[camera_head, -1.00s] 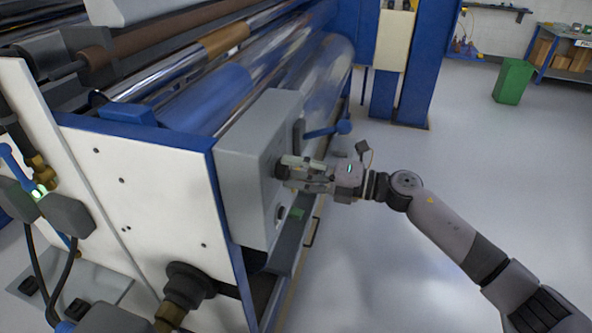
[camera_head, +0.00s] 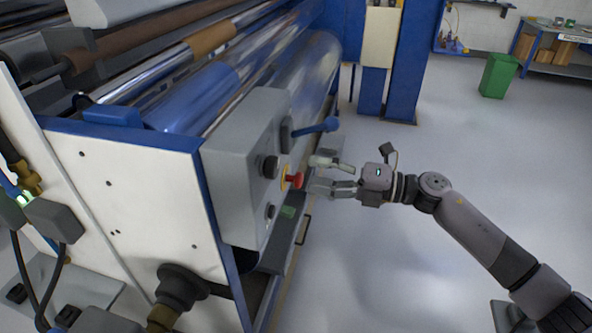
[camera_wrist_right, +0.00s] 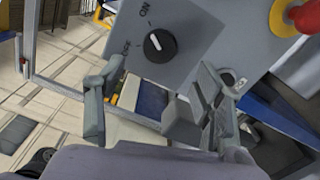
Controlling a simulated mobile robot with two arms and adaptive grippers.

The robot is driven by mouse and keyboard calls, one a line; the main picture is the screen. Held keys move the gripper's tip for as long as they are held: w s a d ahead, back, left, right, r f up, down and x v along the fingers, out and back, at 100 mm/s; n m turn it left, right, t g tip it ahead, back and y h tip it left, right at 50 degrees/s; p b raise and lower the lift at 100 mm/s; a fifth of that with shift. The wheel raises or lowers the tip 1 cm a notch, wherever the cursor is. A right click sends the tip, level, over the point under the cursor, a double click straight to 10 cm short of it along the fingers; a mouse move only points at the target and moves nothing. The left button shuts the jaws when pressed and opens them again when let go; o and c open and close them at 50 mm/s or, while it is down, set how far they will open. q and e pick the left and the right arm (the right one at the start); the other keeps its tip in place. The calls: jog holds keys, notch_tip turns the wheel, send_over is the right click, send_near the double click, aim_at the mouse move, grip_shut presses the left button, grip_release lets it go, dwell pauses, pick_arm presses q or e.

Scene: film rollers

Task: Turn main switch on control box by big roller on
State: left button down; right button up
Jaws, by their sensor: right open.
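The grey control box (camera_head: 238,150) is mounted on the end of the big roller machine. A black rotary knob (camera_head: 268,167) is on its face. The wrist view shows a black knob (camera_wrist_right: 158,46) beside the word ON, and its white mark points up and slightly left, roughly toward ON. A red button on a yellow disc (camera_head: 294,178) sits beside the knob; it also shows in the wrist view (camera_wrist_right: 305,17). My right gripper (camera_head: 318,175) is open and empty, in front of the box and apart from the knob. My left gripper is out of view.
A blue-handled lever (camera_head: 316,128) and a lower black knob (camera_head: 270,212) are also on the box. The big roller (camera_head: 305,80) lies behind. A blue post (camera_head: 408,70) and a green bin (camera_head: 498,76) stand further back. The floor to the right is clear.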

jog(key=shift+v, duration=2.15)
